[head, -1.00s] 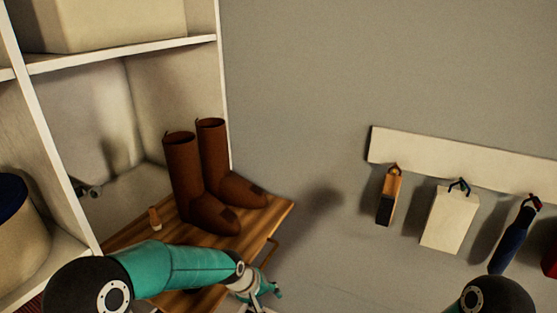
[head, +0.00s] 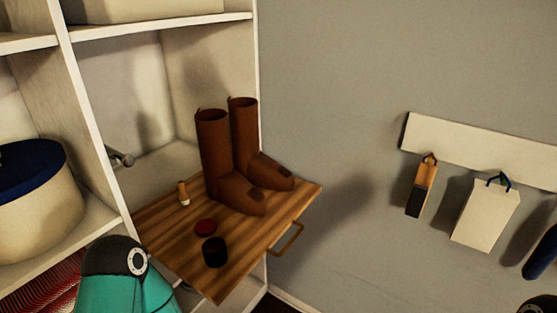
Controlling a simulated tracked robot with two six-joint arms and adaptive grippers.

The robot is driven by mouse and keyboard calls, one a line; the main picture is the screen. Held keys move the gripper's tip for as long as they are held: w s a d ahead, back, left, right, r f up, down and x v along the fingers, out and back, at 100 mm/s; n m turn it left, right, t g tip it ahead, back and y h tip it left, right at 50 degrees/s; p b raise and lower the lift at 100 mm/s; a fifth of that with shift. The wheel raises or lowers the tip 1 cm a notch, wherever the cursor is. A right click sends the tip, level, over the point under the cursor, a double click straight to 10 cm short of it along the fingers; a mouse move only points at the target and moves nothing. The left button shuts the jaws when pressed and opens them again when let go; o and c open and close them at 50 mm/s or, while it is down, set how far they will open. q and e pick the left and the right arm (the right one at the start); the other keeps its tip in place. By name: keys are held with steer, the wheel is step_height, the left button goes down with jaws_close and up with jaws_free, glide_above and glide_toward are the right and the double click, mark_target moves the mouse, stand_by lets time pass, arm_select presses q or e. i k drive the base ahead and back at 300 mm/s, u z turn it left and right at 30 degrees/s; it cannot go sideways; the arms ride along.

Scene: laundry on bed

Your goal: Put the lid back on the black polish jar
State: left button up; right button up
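A black round jar (head: 215,252) stands upright near the front of the fold-down wooden board. Just behind it lies a low dark red disc with a dark side (head: 205,227); I cannot tell if it is a lid or another tin. I cannot tell whether the black jar's top is open or covered. My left arm shows at the bottom left, in front of the board's left corner, but its gripper is not in view. Only a sliver of my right arm shows at the bottom right corner, and its gripper is not in view.
Two tall brown boots (head: 236,180) stand at the back of the wooden board (head: 165,227). A small brush-like item (head: 184,194) stands at its left. A handle (head: 287,238) sticks out at the right edge. A wall rack (head: 478,148) holds hanging items. The board's front right is bare.

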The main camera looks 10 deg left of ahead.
mark_target(214, 249)
steer(key=u, duration=0.05)
steer(key=k, duration=1.3)
steer(key=u, duration=0.4)
steer(key=i, duration=0.9)
steer(key=z, duration=0.5)
